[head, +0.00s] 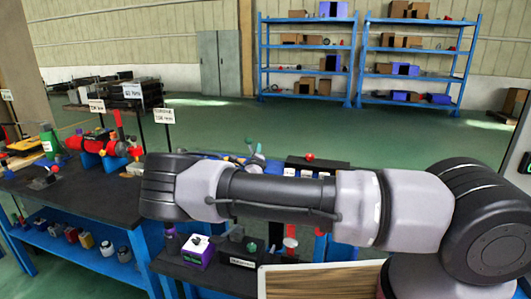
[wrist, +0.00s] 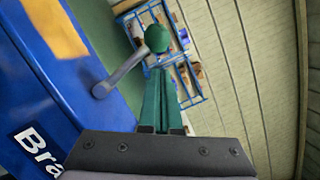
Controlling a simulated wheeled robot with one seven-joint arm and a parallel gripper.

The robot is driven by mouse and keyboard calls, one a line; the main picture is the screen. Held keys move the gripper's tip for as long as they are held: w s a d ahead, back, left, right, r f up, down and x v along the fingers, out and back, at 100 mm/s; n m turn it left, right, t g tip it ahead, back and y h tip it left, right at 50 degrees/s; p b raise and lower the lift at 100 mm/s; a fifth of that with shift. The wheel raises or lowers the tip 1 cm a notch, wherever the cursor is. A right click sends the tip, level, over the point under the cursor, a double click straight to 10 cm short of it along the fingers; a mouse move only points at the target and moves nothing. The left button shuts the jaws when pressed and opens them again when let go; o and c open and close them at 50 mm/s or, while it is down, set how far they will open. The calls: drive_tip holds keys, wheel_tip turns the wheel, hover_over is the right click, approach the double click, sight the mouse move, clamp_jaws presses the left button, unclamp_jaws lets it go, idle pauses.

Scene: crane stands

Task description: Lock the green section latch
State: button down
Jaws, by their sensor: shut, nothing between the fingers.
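In the wrist view, a grey lever (wrist: 122,73) with a round green knob (wrist: 157,38) sticks out from a blue body (wrist: 45,75) on the left. It looks like the green section latch. My gripper (wrist: 160,72) has two green fingers that are closed together and empty. Their tips are just below the knob in the picture; I cannot tell whether they touch it. In the head view, a small green knob (head: 247,140) shows just above my arm, which hides most of the blue body and my gripper.
A purple box (head: 198,253) sits low in front. Blue shelves (head: 307,65) stand at the back. The green floor between is open.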

drive_tip(key=shift+w+a+r+n, duration=0.15)
drive_tip(key=shift+a+n, duration=0.25)
drive_tip(key=shift+n, duration=0.3)
drive_tip(key=shift+w+a, duration=0.1)
drive_tip(key=shift+a, duration=0.2)
drive_tip(key=shift+a, duration=0.1)
